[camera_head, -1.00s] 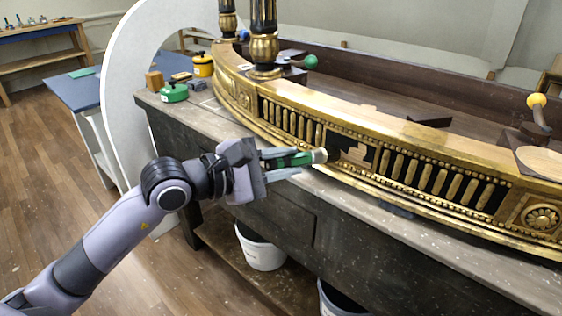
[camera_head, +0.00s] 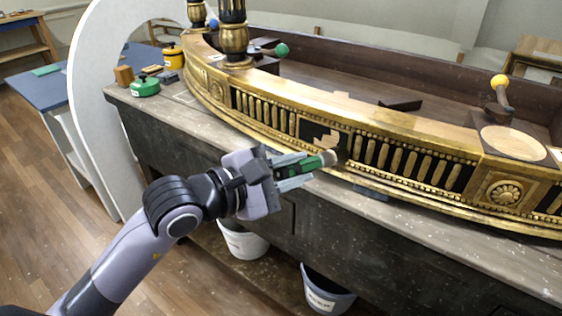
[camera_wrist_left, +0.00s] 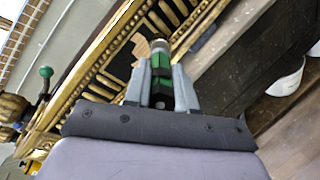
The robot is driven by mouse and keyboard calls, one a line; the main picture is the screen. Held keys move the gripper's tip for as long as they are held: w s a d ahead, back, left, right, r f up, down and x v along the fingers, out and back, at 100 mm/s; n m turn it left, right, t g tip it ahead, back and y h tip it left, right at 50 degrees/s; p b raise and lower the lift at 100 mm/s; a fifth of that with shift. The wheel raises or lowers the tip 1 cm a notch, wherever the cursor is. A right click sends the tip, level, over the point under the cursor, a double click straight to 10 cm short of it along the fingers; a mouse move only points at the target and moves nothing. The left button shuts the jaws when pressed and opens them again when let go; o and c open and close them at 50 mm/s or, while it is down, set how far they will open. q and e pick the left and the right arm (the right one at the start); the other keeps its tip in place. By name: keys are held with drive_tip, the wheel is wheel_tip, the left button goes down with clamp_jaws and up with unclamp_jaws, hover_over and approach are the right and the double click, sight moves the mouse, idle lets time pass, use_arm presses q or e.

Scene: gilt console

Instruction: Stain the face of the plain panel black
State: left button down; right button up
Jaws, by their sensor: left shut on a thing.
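The plain panel (camera_head: 309,131) is in the front of the curved gilt console (camera_head: 430,142). Its face is mostly black, with an irregular bare wood-coloured patch toward the right. In the left wrist view the panel (camera_wrist_left: 122,66) shows partly, behind the brush. My left gripper (camera_head: 297,168) is shut on a green-handled brush (camera_head: 309,165) with a pale metal collar and a dark tip. The tip points right, near the panel's lower right corner; I cannot tell whether it touches. In the left wrist view the brush (camera_wrist_left: 161,67) stands between the fingers. My right gripper is not in view.
Green (camera_head: 281,50) and yellow (camera_head: 499,81) knobs rise behind the front. Buckets (camera_head: 243,241) (camera_head: 326,291) stand below the bench.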

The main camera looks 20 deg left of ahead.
use_arm(q)
drive_tip(key=shift+s+d, duration=0.1)
drive_tip(key=shift+d, duration=0.25)
drive_tip(key=shift+r+p, duration=0.55)
drive_tip(key=shift+r, duration=0.35)
drive_tip(key=w+a+r+b, duration=0.1)
drive_tip(key=w+a+b, duration=0.2)
drive_tip(key=a, duration=0.5)
drive_tip(key=shift+s+d+r, duration=0.1)
drive_tip(key=shift+s+d, duration=0.4)
drive_tip(key=shift+d, duration=0.85)
drive_tip(key=shift+s+d+r, duration=0.1)
drive_tip(key=shift+s+d, duration=0.45)
drive_tip(key=shift+d, duration=0.75)
drive_tip(key=shift+s+d, duration=0.5)
drive_tip(key=shift+d, duration=0.85)
